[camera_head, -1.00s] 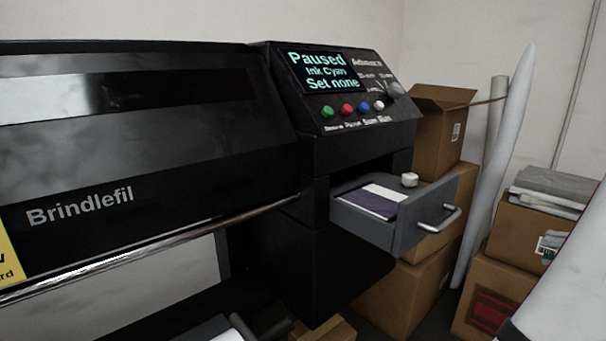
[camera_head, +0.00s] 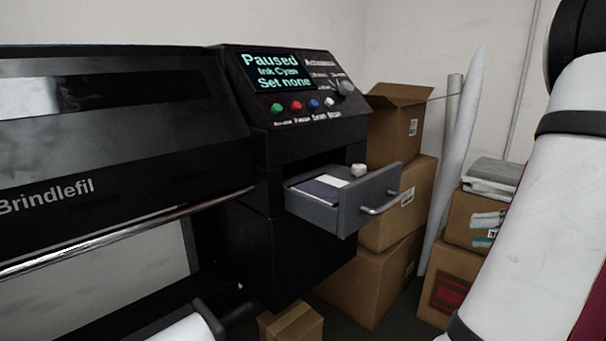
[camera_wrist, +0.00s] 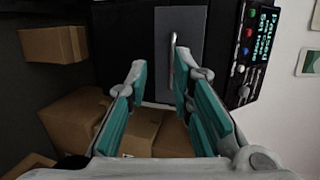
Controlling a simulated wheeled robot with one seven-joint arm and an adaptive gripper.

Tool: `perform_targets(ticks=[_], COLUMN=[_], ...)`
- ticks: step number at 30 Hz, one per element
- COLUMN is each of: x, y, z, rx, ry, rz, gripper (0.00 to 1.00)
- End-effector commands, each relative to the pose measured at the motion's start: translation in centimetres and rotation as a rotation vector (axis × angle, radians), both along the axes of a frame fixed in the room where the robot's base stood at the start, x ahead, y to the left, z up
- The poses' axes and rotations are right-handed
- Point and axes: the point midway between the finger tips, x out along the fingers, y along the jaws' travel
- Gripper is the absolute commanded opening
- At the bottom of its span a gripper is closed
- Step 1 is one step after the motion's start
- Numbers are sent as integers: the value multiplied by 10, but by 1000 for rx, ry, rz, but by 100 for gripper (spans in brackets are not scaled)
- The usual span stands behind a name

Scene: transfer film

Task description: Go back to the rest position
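My gripper (camera_wrist: 158,85) shows in the wrist view with its two teal-padded fingers spread apart and nothing between them. Beyond the fingertips, apart from them, is the grey drawer front with its metal handle (camera_wrist: 174,55). In the head view my white arm (camera_head: 545,190) fills the right side, and the gripper itself is out of that picture. The grey drawer (camera_head: 345,212) stands pulled out from the black printer (camera_head: 290,150). Inside it lie a dark purple item with a white sheet (camera_head: 322,187) and a small white object (camera_head: 357,170).
The printer's screen (camera_head: 275,72) reads "Paused, Ink Cyan, Set none", above several coloured buttons. Stacked cardboard boxes (camera_head: 385,270) stand behind and below the drawer. White rolls (camera_head: 455,160) lean on the wall. More boxes (camera_head: 470,215) stand at the right beside my arm.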

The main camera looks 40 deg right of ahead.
Motion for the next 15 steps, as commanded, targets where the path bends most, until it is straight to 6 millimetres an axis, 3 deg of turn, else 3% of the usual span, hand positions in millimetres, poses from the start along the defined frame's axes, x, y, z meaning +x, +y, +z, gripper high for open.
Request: perform_targets(ticks=[8,11,15], x=[61,85,111], y=[61,99,167], z=[9,12,11], rx=[15,6,-41], ry=[122,196,336], rz=[220,336,528], gripper=[21,21,21])
